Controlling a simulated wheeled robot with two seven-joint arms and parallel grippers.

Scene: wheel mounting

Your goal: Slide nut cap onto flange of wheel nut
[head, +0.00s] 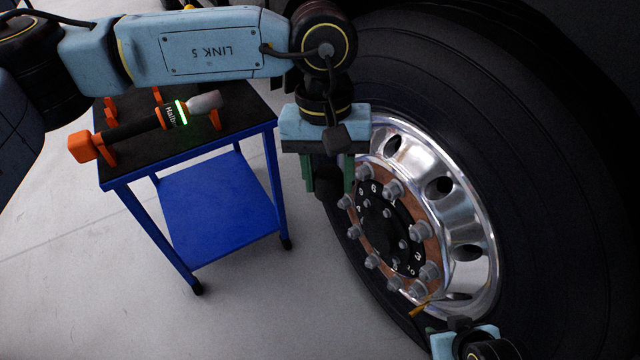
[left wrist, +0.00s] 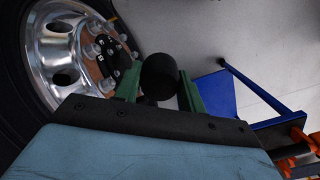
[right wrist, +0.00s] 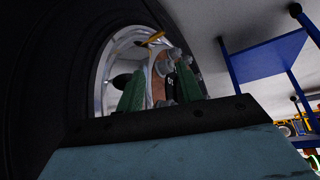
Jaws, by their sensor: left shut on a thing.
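The wheel (head: 470,205) has a polished rim and a hub ringed by several wheel nuts (head: 393,188) with flanges. My left gripper (head: 328,188) hangs beside the upper left of the hub, shut on a black cylindrical piece, apparently the nut cap (left wrist: 160,76). In the left wrist view the cap sits between the green fingers, apart from the nuts (left wrist: 92,50). My right gripper (right wrist: 160,90) is low at the wheel's bottom right in the head view. Its green fingers are apart, with the hub showing between them and no held thing visible.
A blue cart (head: 222,200) stands left of the wheel, with an orange and black tool (head: 150,125) on its dark top. A small yellow pointer (head: 418,310) is by a lower nut; it also shows in the right wrist view (right wrist: 155,38). Floor between cart and wheel is clear.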

